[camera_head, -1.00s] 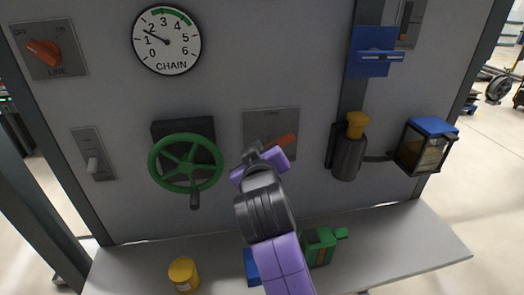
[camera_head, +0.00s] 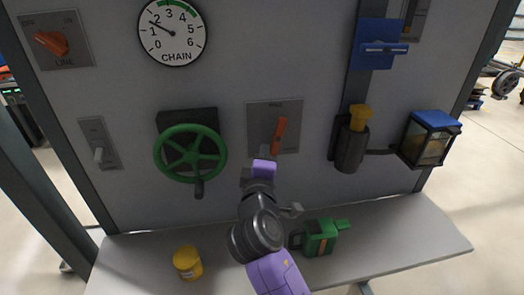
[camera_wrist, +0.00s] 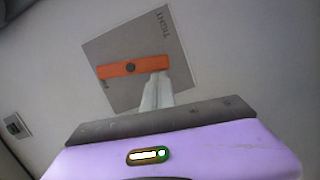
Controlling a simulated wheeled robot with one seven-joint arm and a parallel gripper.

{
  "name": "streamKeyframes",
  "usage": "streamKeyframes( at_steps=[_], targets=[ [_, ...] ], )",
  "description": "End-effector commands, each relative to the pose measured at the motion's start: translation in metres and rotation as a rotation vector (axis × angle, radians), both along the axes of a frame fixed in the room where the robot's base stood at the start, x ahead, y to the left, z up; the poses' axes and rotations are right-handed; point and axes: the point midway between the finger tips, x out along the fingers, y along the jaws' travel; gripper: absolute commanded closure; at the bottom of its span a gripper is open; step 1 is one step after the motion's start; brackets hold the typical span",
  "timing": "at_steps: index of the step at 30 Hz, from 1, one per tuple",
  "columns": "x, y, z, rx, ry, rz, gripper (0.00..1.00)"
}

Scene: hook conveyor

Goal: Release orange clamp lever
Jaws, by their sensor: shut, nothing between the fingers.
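The orange clamp lever (camera_head: 279,135) is on a square grey plate (camera_head: 259,122) in the middle of the panel. It stands nearly upright in the head view, leaning slightly right. In the wrist view the orange lever (camera_wrist: 115,70) lies across the plate, with a dark pivot at its middle and the word TIGHT near the plate's edge. My gripper (camera_head: 264,154) is just below the lever in the head view. In the wrist view its pale shut fingers (camera_wrist: 160,88) reach the lever's lower edge; I cannot tell whether they touch it. Nothing is between them.
A green handwheel (camera_head: 190,153) is left of the plate. A dark cylinder with a yellow top (camera_head: 350,145) and a blue-topped lamp box (camera_head: 430,138) are to the right. A yellow can (camera_head: 187,263) and a green can (camera_head: 319,237) stand on the shelf below.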

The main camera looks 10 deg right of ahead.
Motion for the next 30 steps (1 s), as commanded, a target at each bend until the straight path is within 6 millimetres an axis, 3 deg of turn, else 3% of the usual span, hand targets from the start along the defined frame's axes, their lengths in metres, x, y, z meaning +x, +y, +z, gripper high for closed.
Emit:
streamKeyframes(
  at_steps=[12,30],
  targets=[
    [-0.0005,-0.0078,-0.0067,-0.181,0.015,-0.003,1.00],
    [-0.0004,-0.0086,-0.0065,-0.202,0.015,-0.003,1.00]
  ],
)
